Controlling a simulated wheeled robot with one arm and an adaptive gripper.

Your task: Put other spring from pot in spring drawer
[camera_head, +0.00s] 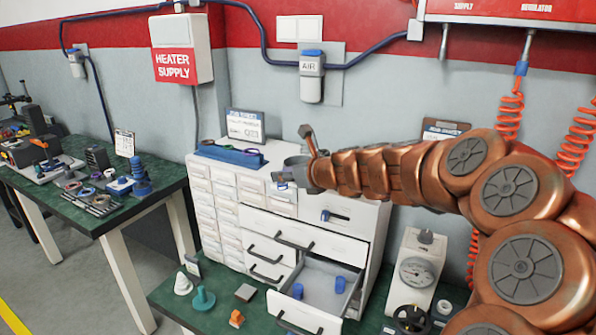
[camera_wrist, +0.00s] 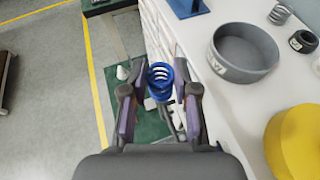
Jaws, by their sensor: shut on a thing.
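A blue spring (camera_wrist: 160,75) sits between the fingers of my gripper (camera_wrist: 158,98) in the wrist view, and the gripper is shut on it. In the head view my gripper (camera_head: 284,178) is over the front edge of the white cabinet's top, above the open drawers. A grey pot (camera_wrist: 246,58) stands on the cabinet top right of my gripper in the wrist view; its visible inside looks empty. It is partly hidden behind my gripper in the head view (camera_head: 296,161). An open lower drawer (camera_head: 314,317) holds blue cylindrical pieces (camera_head: 340,284); I cannot tell whether they are springs.
A grey spring (camera_wrist: 280,13), a dark ring (camera_wrist: 303,41) and a yellow round object (camera_wrist: 300,142) are on the cabinet top. A wider drawer (camera_head: 300,237) above the open one is pulled out slightly. A gauge device (camera_head: 416,272) stands to the right.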

